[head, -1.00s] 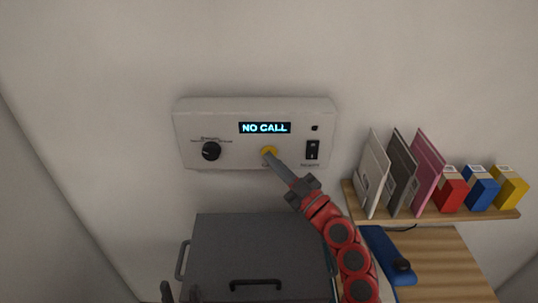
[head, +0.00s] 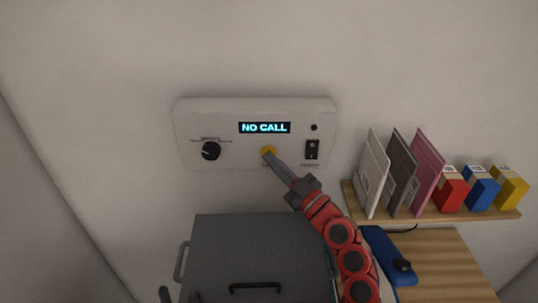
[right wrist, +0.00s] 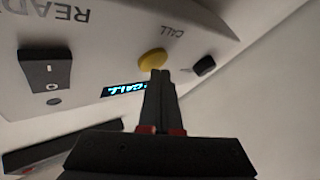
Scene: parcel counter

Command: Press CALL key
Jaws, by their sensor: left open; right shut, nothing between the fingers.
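The white wall panel (head: 225,120) has a lit display (head: 265,128) reading "NO CALL". The round yellow CALL key (head: 268,150) is below the display; in the right wrist view the key (right wrist: 152,60) has the word CALL beside it. My right gripper (head: 268,156) is shut and empty, its fingertips at the key's lower edge. In the right wrist view its tips (right wrist: 159,72) overlap the key's edge; I cannot tell whether they touch it. My left gripper (head: 180,292) shows only its fingertips at the bottom left edge, open and away from the panel.
The panel also has a black knob (head: 211,151) on the left and a black rocker switch (head: 312,150) on the right. A dark grey lidded box (head: 250,250) stands below. A shelf (head: 435,216) at right holds folders and small boxes. A blue device (head: 388,252) lies under it.

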